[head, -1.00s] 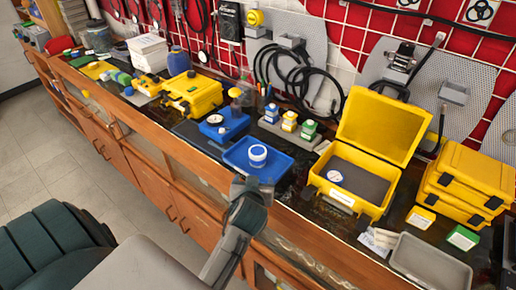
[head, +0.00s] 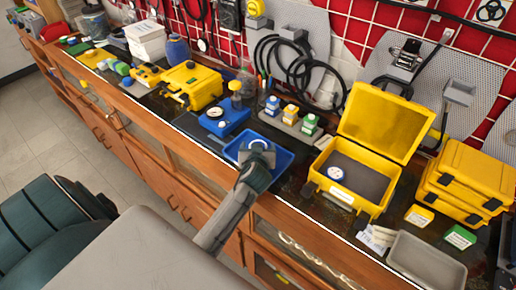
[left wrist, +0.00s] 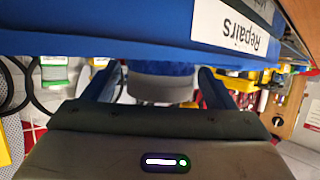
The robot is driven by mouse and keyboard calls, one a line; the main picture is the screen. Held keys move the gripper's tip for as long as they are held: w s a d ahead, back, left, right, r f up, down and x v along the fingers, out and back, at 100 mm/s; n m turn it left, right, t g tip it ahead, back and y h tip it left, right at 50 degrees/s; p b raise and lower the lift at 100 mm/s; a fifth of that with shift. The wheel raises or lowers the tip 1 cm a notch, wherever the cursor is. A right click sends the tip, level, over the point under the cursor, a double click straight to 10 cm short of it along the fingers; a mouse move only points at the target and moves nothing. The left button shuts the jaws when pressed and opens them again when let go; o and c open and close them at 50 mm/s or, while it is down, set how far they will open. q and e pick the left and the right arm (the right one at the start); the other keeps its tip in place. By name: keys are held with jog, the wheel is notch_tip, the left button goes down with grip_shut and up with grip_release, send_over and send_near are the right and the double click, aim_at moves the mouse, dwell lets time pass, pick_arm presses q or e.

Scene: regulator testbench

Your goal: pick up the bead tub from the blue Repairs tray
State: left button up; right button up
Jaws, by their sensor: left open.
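The blue Repairs tray (head: 285,161) sits on the dark bench top near its front edge. Its white "Repairs" label (left wrist: 235,28) shows upside down in the left wrist view. My left gripper (head: 258,153) is over the tray and covers most of the bead tub in the head view. In the left wrist view the pale, blue-topped bead tub (left wrist: 160,88) shows between the two spread fingers of my left gripper (left wrist: 156,86). The fingers look open, and I cannot tell whether they touch the tub. My right gripper is not in view.
A blue gauge unit (head: 222,121) stands left of the tray. A rack of small bottles (head: 290,117) stands behind it. An open yellow case (head: 350,181) stands to the right, with a grey bin (head: 426,262) beyond it.

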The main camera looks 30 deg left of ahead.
pick_arm(q)
jog(key=shift+x, duration=0.75)
jog(key=c, duration=1.1)
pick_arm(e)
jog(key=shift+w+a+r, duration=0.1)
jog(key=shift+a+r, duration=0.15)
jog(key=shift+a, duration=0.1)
pick_arm(q)
jog(key=shift+w, duration=0.1)
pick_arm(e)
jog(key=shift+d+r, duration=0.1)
